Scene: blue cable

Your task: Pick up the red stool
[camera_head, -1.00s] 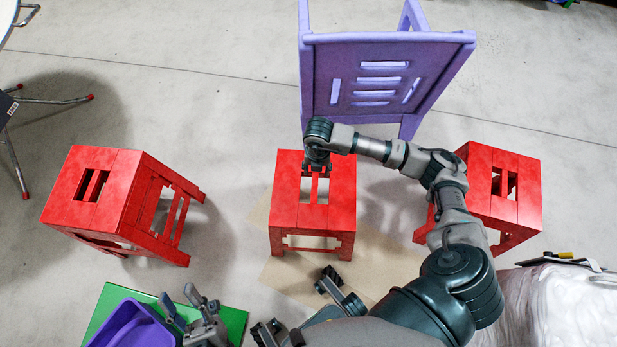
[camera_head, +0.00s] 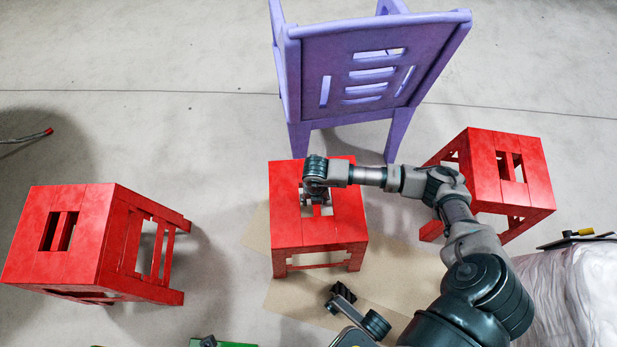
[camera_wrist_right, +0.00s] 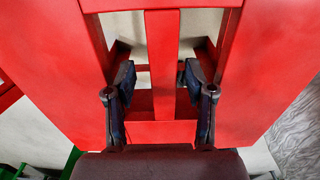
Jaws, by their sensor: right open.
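The middle red stool (camera_head: 289,230) stands upright on the floor, below the purple chair in the head view. Its seat has two slots with a centre bar (camera_wrist_right: 163,50) between them. My right gripper (camera_head: 316,205) is over the slots, and its wrist partly hides the seat. In the right wrist view the gripper (camera_wrist_right: 158,78) is open, with one dark finger at each slot, on either side of the bar. A gap shows between each finger and the bar. A small dark tip (camera_head: 208,341) at the bottom edge may be my left gripper; its jaws are hidden.
Another red stool (camera_head: 85,265) stands at the left and a third (camera_head: 485,160) at the right. A purple chair (camera_head: 350,75) is close behind the middle stool. A white wrapped bundle (camera_head: 575,295) is at the lower right. Bare floor separates the stools.

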